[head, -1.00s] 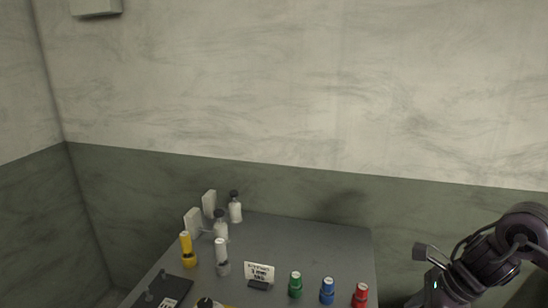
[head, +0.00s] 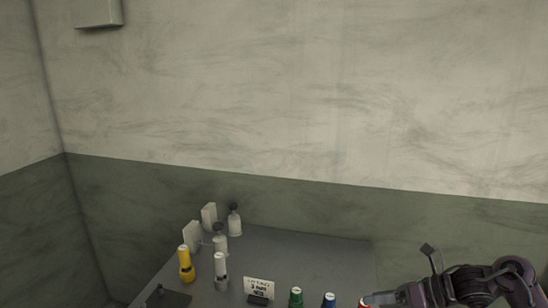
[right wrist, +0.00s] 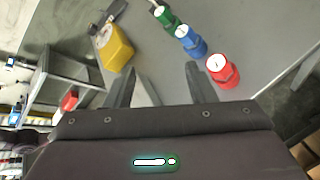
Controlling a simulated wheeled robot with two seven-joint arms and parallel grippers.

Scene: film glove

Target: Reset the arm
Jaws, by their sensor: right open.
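My right arm comes in at the lower right of the head view, beside the table's right side. In the right wrist view my right gripper (right wrist: 162,78) is open, with its two dark fingers apart and nothing between them. Ahead of the fingers are a red bottle (right wrist: 222,72), a blue bottle (right wrist: 190,42) and a green bottle (right wrist: 166,18). A yellow container (right wrist: 116,48) lies ahead to the left. My left gripper is not in view.
The grey table (head: 300,247) holds a yellow bottle (head: 186,265), a white bottle (head: 220,270), a small sign (head: 258,287) and pump bottles (head: 234,220) at the back. Green bottle (head: 296,297) and blue bottle (head: 328,300) stand at the front. The table's back right is clear.

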